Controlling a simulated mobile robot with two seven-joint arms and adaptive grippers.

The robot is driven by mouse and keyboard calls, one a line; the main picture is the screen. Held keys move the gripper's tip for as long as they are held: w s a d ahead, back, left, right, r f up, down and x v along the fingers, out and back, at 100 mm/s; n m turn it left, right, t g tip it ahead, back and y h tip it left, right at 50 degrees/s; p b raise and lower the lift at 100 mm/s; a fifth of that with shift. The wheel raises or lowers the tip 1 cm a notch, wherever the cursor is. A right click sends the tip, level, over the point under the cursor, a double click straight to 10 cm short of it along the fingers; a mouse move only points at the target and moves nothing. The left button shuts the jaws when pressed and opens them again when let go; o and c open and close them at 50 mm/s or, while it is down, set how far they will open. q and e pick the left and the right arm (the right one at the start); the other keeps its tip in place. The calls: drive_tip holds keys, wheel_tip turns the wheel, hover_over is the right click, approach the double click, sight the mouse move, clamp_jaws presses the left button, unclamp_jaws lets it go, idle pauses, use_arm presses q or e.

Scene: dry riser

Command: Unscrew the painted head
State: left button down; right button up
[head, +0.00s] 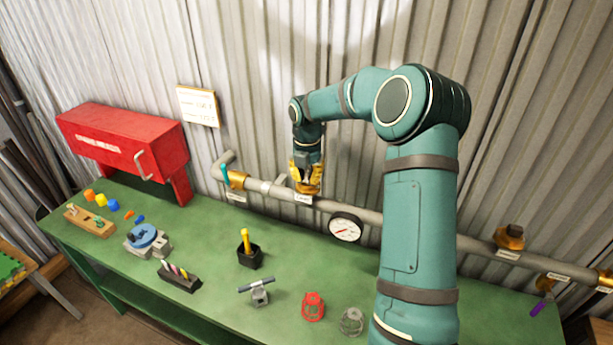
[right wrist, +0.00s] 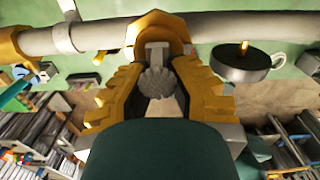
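My right gripper (head: 306,176) is at the pipe (head: 345,208) along the back wall, at a brass fitting (head: 307,188). The right wrist view shows the yellow fingers of my right gripper (right wrist: 158,72) on both sides of a small grey ribbed head (right wrist: 157,82). The head sits in line with the brass fitting (right wrist: 160,24). Little or no gap shows between head and fingers, but I cannot tell whether they press on it. In the head view the fingers hide the head. My left gripper is not in view.
A round gauge (head: 345,228) hangs on the pipe right of the gripper. The green bench (head: 215,225) holds a black cup (head: 250,259), a red cage (head: 313,306), a grey cage (head: 352,321) and a blue-topped vise (head: 143,237). A red cabinet (head: 115,132) stands at the left.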

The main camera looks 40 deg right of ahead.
drive_tip(key=shift+s+f, duration=0.1)
drive_tip(key=shift+f, duration=0.05)
clamp_jaws()
drive_tip(key=shift+r, duration=0.25)
drive_tip(key=shift+r, duration=0.75)
drive_tip(key=shift+r, duration=0.65)
drive_tip(key=shift+r, duration=2.5)
